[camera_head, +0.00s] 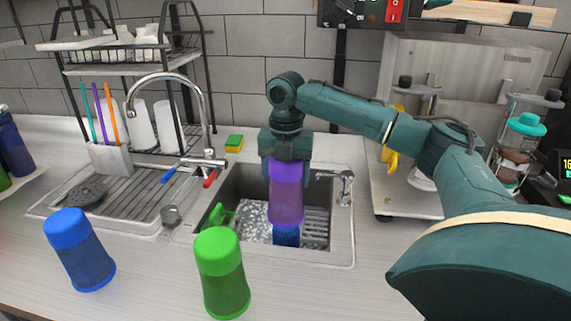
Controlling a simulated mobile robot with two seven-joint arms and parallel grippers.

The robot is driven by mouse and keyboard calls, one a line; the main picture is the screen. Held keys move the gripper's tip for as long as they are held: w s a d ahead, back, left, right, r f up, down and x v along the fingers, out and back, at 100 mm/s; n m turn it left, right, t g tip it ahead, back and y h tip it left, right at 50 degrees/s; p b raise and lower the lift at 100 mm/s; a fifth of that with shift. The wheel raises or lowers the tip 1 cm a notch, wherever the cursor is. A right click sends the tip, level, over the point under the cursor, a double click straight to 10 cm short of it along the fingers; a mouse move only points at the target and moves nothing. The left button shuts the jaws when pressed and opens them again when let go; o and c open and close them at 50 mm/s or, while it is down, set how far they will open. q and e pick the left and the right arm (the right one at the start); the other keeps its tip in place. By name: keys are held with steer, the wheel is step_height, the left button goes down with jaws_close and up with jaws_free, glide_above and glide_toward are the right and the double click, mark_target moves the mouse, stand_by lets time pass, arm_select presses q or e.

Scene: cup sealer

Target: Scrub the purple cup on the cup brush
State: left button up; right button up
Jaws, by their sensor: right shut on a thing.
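The purple cup (286,201) is translucent and upright over the sink basin. My right gripper (286,158) comes down from above and is shut on the cup's upper end. Directly below the cup, a dark blue part (286,235) shows inside the basin. It may be the cup brush, and I cannot tell whether the cup is around it or only above it. A green handle-like piece (217,214) shows at the basin's left edge. My left gripper is not in view.
A blue cup (79,250) and a green cup (222,273) stand on the front counter. The sink rim (345,247) surrounds the basin. A faucet (203,110), drying rack (135,68) and sponge (234,143) are behind. A machine (408,204) stands at the right.

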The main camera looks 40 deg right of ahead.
step_height(320, 180, down, 6)
steer(key=shift+f, duration=0.1)
steer(key=shift+f+b, duration=0.3)
steer(key=shift+f, duration=0.35)
steer(key=shift+f, duration=0.1)
